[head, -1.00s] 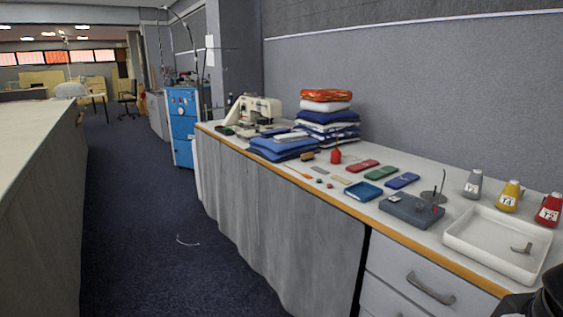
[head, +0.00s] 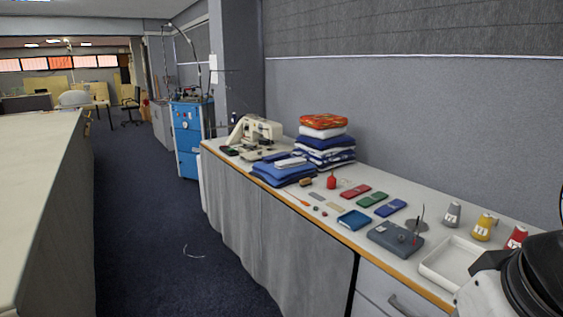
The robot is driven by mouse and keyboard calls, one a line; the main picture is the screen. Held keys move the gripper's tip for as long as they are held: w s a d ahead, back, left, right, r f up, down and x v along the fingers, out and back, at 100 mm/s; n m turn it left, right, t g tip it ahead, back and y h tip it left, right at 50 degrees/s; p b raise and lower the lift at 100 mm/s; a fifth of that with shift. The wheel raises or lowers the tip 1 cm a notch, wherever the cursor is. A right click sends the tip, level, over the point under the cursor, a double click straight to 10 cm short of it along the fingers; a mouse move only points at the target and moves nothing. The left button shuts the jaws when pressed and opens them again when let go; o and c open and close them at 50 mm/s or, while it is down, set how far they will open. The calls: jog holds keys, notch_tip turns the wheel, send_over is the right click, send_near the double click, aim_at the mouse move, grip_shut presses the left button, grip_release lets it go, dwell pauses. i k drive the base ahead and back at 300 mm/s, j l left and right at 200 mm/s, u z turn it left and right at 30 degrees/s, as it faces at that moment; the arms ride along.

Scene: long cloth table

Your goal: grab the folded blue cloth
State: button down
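A small flat blue piece (head: 390,208), perhaps a folded cloth, lies on the table beside a green one (head: 373,200) and a red one (head: 356,191). Larger folded blue cloth (head: 283,174) lies in a low pile farther along the table, with a paler piece on top. Behind it stands a tall stack of blue and white folded cloth (head: 325,150) with an orange-red patterned piece on top. I cannot tell for certain which blue cloth is meant. Part of my arm shows at the lower right; my gripper is not in view.
The long table (head: 335,235) also holds a sewing machine (head: 255,130), a blue tray (head: 354,220), a grey box with a thin rod (head: 396,240), a white tray (head: 432,274) and thread cones (head: 484,226). Open floor (head: 180,240) lies left, before another long counter (head: 40,190).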

aim_at(283, 155)
jog(key=z, duration=0.6)
jog(key=i+j+z, duration=0.1)
jog(key=z, duration=0.5)
jog(key=j+z, duration=0.1)
jog(key=z, duration=0.5)
jog(key=j+z, duration=0.1)
jog(key=z, duration=0.5)
jog(key=j+z, duration=0.1)
jog(key=z, duration=0.5)
jog(key=j+z, duration=0.1)
jog(key=z, duration=0.5)
jog(key=k+z, duration=0.1)
jog(key=z, duration=0.5)
jog(key=j+z, duration=0.1)
jog(key=z, duration=0.5)
jog(key=k, duration=0.6)
jog(key=k+l+z, duration=0.1)
jog(key=k, duration=0.3)
jog(key=k+l+z, duration=0.15)
jog(key=k, duration=0.25)
jog(key=k+l+z, duration=0.1)
jog(key=k, duration=0.3)
jog(key=k+j+z, duration=0.1)
jog(key=k, duration=0.4)
jog(key=k+j+z, duration=0.15)
jog(key=k, duration=0.35)
jog(key=k+l+u, duration=0.2)
jog(key=k, duration=0.9)
jog(key=j, duration=0.1)
